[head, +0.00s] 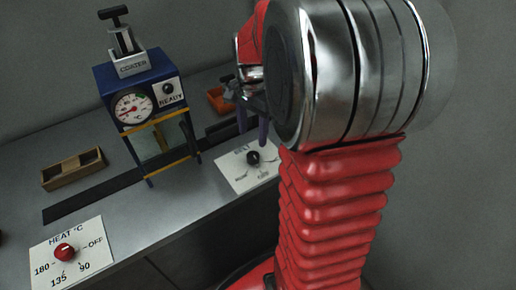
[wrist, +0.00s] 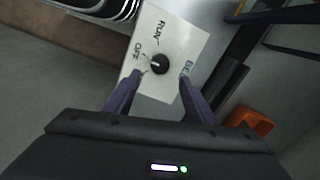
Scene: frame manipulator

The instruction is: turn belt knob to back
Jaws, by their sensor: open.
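The belt knob (head: 253,157) is small and black and sits on a white panel (head: 236,178) on the bench. In the wrist view the knob (wrist: 160,64) shows with the labels RUN and OFF on its panel (wrist: 177,28); part of the BELT label shows at the right, and no BACK label is readable. A pale pointer mark is on the knob's left side, but its exact setting is hard to tell. My gripper (head: 252,131) is open and empty above the panel. In the wrist view its purple fingertips (wrist: 159,76) appear either side of the knob, apart from it.
A blue coater machine (head: 125,82) with a gauge stands left of the panel over a dark belt (head: 90,199). An orange bin (head: 217,100) is behind my gripper. A wooden tray (head: 74,170) and a red heat knob (head: 65,252) are farther left.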

